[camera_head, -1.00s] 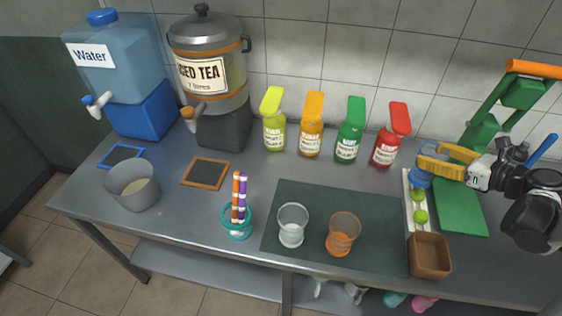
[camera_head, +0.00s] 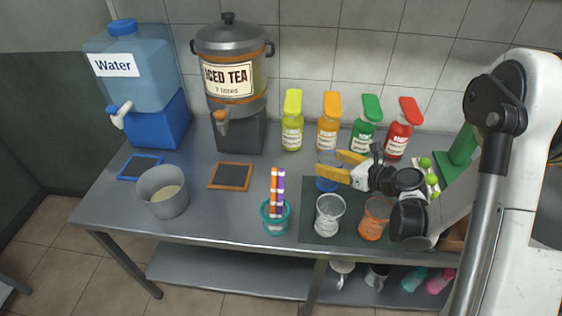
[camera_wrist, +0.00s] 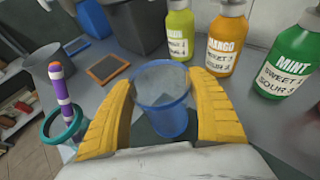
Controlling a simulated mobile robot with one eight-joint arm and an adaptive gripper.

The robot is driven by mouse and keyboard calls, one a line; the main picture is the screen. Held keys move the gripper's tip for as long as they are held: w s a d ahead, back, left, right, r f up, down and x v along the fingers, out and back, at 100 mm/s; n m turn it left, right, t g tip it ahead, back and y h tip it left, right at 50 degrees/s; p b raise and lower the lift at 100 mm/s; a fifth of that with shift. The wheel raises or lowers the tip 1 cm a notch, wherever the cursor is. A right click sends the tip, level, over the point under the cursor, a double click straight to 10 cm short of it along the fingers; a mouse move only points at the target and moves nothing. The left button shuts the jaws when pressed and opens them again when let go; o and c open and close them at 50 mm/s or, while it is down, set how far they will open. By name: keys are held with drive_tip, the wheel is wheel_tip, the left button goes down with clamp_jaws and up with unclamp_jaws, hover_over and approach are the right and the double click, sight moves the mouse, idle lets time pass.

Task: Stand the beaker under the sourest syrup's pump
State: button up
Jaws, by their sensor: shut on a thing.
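My gripper (camera_head: 332,170) is shut on a clear blue beaker (camera_head: 327,184), which is upright between the yellow fingers. In the wrist view the beaker (camera_wrist: 167,118) sits between both fingertips and looks empty. Behind it stand four syrup bottles with pump tops: yellow-green (camera_head: 292,136), orange mango (camera_head: 328,134), green mint (camera_head: 362,138) and red (camera_head: 397,142). The beaker is in front of the mango bottle, apart from it. The wrist view shows sweet and sour ratings on the mango (camera_wrist: 226,45) and mint (camera_wrist: 285,65) labels; I cannot read the numbers surely.
A clear glass (camera_head: 329,217) and an orange glass (camera_head: 374,220) stand on the dark mat. A teal holder (camera_head: 276,222) with striped sticks, grey bucket (camera_head: 163,196), slate coaster (camera_head: 230,178), iced tea dispenser (camera_head: 238,134) and water tank (camera_head: 150,80) are left. Counter between coaster and bottles is clear.

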drive_tip(key=r+b+x, duration=0.1)
drive_tip(key=b+x, duration=0.1)
drive_tip(key=x, duration=0.7)
drive_tip(key=w+a+r+b+x, duration=0.1)
drive_tip(key=r+b+x, duration=0.1)
drive_tip(key=x, duration=0.7)
drive_tip(key=shift+b, duration=0.55)
drive_tip(key=shift+s+r, duration=0.1)
drive_tip(key=shift+r, duration=0.05)
drive_tip(key=o, duration=1.4)
